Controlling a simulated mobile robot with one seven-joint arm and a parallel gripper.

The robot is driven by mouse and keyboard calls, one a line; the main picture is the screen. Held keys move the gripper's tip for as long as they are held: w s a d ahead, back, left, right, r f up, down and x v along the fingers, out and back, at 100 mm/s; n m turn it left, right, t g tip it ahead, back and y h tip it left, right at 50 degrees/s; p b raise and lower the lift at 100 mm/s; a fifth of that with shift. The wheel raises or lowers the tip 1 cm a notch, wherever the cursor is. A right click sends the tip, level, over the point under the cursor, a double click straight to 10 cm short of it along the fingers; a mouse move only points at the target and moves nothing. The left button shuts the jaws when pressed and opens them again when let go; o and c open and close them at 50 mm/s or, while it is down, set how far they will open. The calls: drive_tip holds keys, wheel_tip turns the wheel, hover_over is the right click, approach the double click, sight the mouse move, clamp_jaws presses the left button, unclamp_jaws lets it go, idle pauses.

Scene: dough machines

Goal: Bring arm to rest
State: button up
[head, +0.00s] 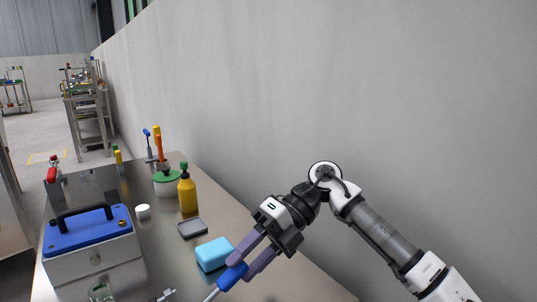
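My gripper (243,270) with two purple fingers hangs over the right side of the metal table (160,250), pointing down and left. The fingers are apart. A blue-handled tool (232,277) with a thin metal shaft shows at the fingertips. Its shaft runs to the lower left, out of the picture. I cannot tell whether the fingers grip the handle or it lies just below them. My arm reaches in from the lower right.
A light-blue block (213,253) lies just left of the fingers. A grey tray (192,228), yellow bottle (187,194), green-lidded white tub (167,184) and blue-topped metal box (92,255) share the table. A grey wall (330,90) stands close along the right.

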sight(225, 277)
drive_tip(key=v, duration=0.4)
drive_tip(key=x, duration=0.7)
drive_tip(key=shift+r+p, duration=0.1)
drive_tip(key=shift+p, duration=0.2)
drive_tip(key=shift+r+h+p, duration=0.3)
drive_tip(key=shift+r+p, duration=0.15)
drive_tip(key=shift+p, duration=0.05)
drive_tip(key=shift+s+a+r+t+h, duration=0.15)
drive_tip(key=shift+a+t+h, duration=0.05)
drive_tip(key=shift+t+h, duration=0.25)
